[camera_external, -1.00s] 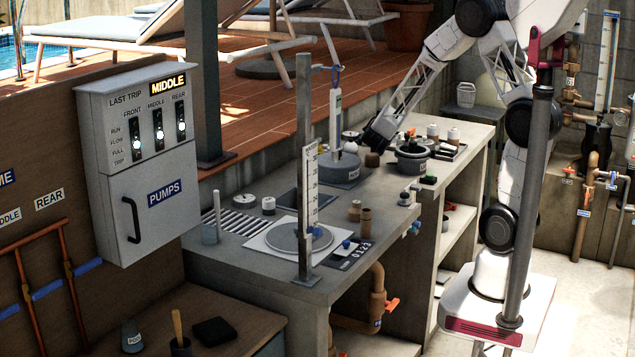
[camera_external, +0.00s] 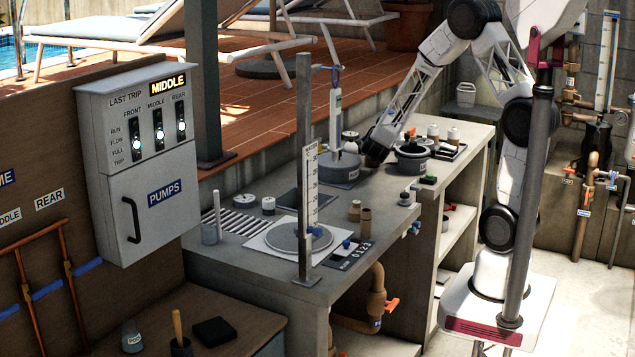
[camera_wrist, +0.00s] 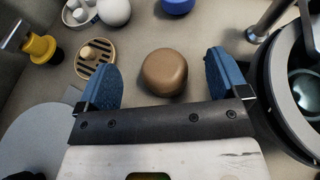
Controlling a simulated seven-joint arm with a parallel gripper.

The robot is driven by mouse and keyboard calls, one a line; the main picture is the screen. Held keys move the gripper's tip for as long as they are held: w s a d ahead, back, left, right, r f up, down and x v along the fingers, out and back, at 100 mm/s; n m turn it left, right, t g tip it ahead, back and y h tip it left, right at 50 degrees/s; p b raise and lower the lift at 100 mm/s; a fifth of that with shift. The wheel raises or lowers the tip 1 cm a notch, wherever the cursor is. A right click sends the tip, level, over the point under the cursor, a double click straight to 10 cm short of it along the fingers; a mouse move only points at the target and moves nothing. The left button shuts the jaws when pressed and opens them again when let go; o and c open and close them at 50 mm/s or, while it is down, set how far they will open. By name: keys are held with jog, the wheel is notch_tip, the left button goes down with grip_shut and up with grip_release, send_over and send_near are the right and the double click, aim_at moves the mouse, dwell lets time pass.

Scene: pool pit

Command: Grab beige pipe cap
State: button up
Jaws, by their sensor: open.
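The beige pipe cap (camera_wrist: 165,72), a smooth, rounded, brownish-tan piece, rests on the grey counter in the wrist view. My gripper (camera_wrist: 161,82) is open, with one blue-padded finger on each side of the cap. In the external view my gripper (camera_external: 374,157) is low over the counter, beside the round grey base, and largely hides the cap. The height of the fingertips relative to the cap is hard to tell.
A dark-rimmed pot (camera_wrist: 262,75) stands close to the right finger. A grey disc (camera_wrist: 35,130), a slotted round piece (camera_wrist: 95,57) and a yellow-black fitting (camera_wrist: 42,47) lie left. Two tan cylinders (camera_external: 366,219) stand nearer the counter's front.

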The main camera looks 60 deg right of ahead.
jog(key=shift+f, duration=0.6)
jog(key=f, duration=0.1)
jog(key=d+f, duration=0.1)
jog(key=f, duration=0.1)
jog(key=shift+w+d, duration=0.15)
jog(key=shift+w, duration=0.2)
jog(key=shift+w+d+f, duration=0.25)
jog(key=shift+w+d, duration=0.1)
jog(key=shift+d, duration=0.2)
jog(key=c, duration=1)
